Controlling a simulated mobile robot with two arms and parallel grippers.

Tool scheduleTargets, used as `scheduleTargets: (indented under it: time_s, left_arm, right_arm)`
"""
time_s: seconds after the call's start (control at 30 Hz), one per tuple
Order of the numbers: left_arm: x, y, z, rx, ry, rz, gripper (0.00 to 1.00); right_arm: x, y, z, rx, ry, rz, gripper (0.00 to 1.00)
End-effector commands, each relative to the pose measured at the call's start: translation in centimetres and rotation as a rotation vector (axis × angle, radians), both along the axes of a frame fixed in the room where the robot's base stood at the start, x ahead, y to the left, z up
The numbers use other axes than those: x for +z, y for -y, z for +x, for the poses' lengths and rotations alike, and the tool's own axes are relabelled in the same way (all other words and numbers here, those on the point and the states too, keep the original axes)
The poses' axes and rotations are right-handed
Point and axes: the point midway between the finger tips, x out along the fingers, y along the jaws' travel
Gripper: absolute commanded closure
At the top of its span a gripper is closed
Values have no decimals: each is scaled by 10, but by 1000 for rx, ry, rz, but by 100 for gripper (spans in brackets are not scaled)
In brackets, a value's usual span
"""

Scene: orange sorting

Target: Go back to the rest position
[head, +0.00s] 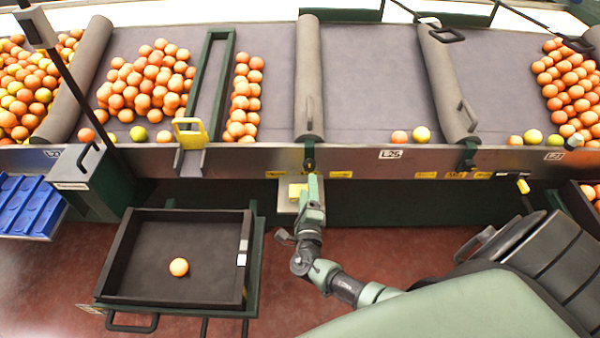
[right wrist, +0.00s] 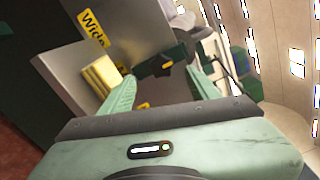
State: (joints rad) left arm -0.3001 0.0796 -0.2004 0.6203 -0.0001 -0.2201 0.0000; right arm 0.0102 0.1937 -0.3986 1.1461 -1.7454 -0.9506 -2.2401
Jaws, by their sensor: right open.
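My right gripper (head: 312,187) is at the front of the sorting table, just below its metal edge, beside a small plate with a yellow block (head: 297,191). In the right wrist view the two green fingers of the gripper (right wrist: 160,88) stand apart with nothing held between them. The yellow block (right wrist: 100,76) shows beyond the left finger. My left gripper is in neither view.
The sorting table (head: 370,75) carries heaps of oranges, split by grey padded rollers (head: 308,80). A blue rack (head: 30,203) stands at the far left. Red floor (head: 400,250) is open between tray and arm.

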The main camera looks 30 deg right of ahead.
Motion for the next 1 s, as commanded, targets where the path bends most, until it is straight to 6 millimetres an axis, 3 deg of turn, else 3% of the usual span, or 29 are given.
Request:
scheduleTargets:
  time_s: [0.23,0.33,0.47,0.67,0.8,1.0]
  left_arm:
    - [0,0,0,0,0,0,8]
    - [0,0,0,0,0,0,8]
    - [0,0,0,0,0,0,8]
    - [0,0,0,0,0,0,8]
    - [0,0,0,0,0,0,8]
    - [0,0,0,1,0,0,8]
  right_arm:
    - [0,1,-1,-6,9,20,39]
    - [3,6,-11,-57,69,154,39]
    - [5,19,-42,-222,267,562,39]
    - [-2,25,-114,-637,723,1340,39]
    - [-5,4,-162,-996,1059,1787,39]
    - [7,-39,-209,-1475,1420,2135,39]
